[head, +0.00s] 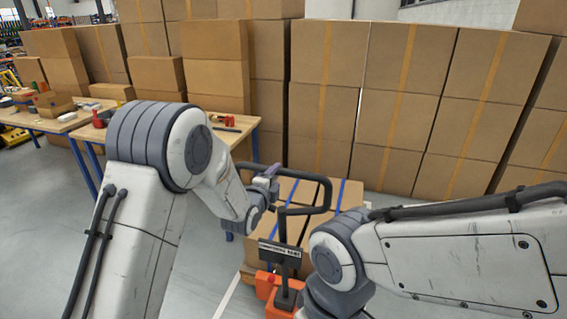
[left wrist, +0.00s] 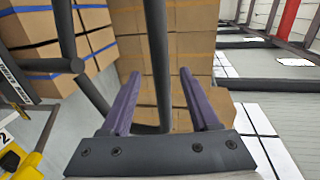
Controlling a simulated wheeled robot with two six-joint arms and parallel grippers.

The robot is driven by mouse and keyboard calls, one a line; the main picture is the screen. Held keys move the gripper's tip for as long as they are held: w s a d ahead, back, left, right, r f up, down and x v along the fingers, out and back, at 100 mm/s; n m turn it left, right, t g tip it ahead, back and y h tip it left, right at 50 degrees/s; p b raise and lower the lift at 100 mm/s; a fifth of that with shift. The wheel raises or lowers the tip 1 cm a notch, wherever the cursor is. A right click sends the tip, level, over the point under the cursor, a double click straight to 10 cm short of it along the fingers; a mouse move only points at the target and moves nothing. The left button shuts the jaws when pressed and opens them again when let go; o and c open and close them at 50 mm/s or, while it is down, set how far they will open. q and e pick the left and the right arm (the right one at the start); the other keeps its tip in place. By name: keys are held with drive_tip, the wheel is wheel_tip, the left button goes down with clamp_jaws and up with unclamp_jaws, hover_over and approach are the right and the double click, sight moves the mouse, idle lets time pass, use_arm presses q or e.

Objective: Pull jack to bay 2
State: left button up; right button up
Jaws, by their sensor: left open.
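The jack (head: 285,299) is orange at its base, with a dark upright post and a black loop handle (head: 328,190). It stands at the lower middle of the head view, at a load of strapped cardboard boxes (head: 339,197). My left gripper (head: 268,184) is open at the left side of the handle. In the left wrist view a dark handle bar (left wrist: 158,70) shows between the two purple fingers (left wrist: 162,100); I cannot tell whether they touch it. My right arm comes in from the right; its gripper is out of view.
Tall stacks of cardboard boxes (head: 400,90) stand behind the load. A wooden workbench (head: 240,124) with tools stands at the left. Grey floor (head: 215,285) with a white line lies beside the jack.

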use_arm(q)
drive_tip(key=p+x, duration=0.2)
drive_tip(key=x, duration=0.6)
drive_tip(key=shift+p, duration=0.3)
clamp_jaws()
idle(1.0)
